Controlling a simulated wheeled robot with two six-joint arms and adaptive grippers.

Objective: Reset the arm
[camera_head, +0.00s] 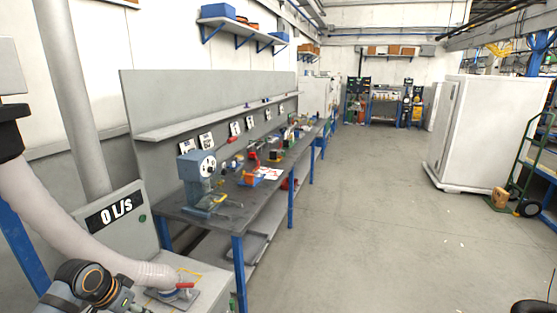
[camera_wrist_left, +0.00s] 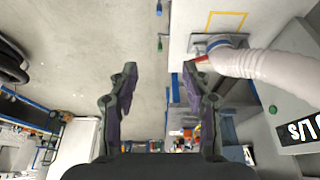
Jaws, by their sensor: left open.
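My left arm (camera_head: 90,284) comes in at the lower left of the head view, and its gripper is mostly cut off by the bottom edge. In the left wrist view my left gripper (camera_wrist_left: 160,78) is open, with nothing between its fingers. A pale ribbed hose (camera_head: 105,248) runs down to a metal fitting with a red handle (camera_head: 185,286) on the station's top. The hose (camera_wrist_left: 265,66) and fitting also show in the wrist view, right of the gripper and apart from the left finger pair's gap. My right gripper is not in view.
A grey panel reading "0 L/s" (camera_head: 118,209) stands behind the hose. A workbench (camera_head: 232,222) with tools and a blue press (camera_head: 198,182) runs along the left wall. A white cabinet (camera_head: 483,130) and green hand truck (camera_head: 533,170) stand right. The middle floor (camera_head: 375,220) is clear.

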